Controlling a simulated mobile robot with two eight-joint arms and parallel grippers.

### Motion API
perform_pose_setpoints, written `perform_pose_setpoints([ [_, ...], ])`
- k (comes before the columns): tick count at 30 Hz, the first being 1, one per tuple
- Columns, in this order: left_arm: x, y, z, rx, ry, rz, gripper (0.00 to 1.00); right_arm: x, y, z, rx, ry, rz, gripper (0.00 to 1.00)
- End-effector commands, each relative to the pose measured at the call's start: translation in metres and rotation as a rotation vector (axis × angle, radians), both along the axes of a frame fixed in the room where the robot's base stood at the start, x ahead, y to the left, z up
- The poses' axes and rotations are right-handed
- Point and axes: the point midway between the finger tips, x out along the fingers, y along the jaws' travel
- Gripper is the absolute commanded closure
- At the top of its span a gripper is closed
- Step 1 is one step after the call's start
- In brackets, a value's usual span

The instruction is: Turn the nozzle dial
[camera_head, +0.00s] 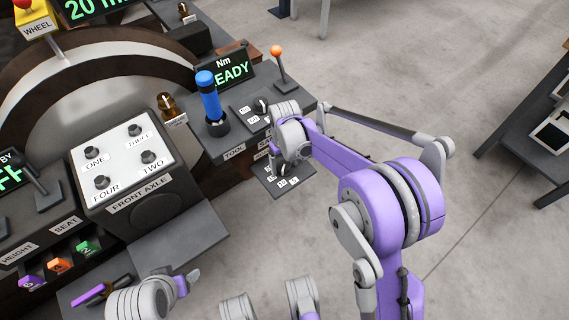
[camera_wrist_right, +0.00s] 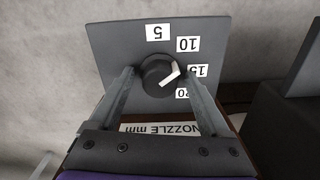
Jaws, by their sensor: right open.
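The nozzle dial (camera_wrist_right: 160,76) is a round black knob with a white pointer mark, on a dark panel (camera_wrist_right: 108,42) with labels 5, 10, 15 and 20. The labels appear upside down in the right wrist view. The mark points right, near the 15 label. My right gripper (camera_wrist_right: 158,78) is open, one finger on each side of the dial, with gaps visible on both sides. In the head view my right gripper (camera_head: 285,168) covers most of the dial, above the nozzle panel (camera_head: 268,185). My left gripper (camera_head: 190,278) is at the bottom left; its jaw opening is unclear.
A blue-handled lever (camera_head: 209,95), an orange-knobbed lever (camera_head: 278,62) and another small dial (camera_head: 260,104) stand close to my right gripper. The front axle box (camera_head: 125,165) with several knobs is to the left. Open floor lies to the right.

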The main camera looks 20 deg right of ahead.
Motion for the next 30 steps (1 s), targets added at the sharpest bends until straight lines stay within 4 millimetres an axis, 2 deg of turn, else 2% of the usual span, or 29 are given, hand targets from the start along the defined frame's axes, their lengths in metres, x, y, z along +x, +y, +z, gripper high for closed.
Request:
perform_pose_setpoints([
  [2, 0.0, 0.0, 0.0001, 0.0, 0.0, 0.0, 0.27, 0.0, 0.0, 0.0002, 0.0, 0.0, 0.0, 0.23],
  [15, 0.0, 0.0, 0.0, 0.0, 0.0, 0.0, 0.27, 0.0, 0.0, 0.0003, 0.0, 0.0, 0.0, 1.0],
  [23, -0.0001, 0.0, 0.0009, 0.0, 0.0, 0.0, 0.27, 0.0, 0.0, 0.0006, 0.0, 0.0, -0.021, 1.0],
  [30, -0.0007, 0.0, 0.0049, 0.0, -0.001, 0.0, 0.27, -0.0001, 0.0, 0.001, 0.0, 0.0, -0.132, 1.0],
])
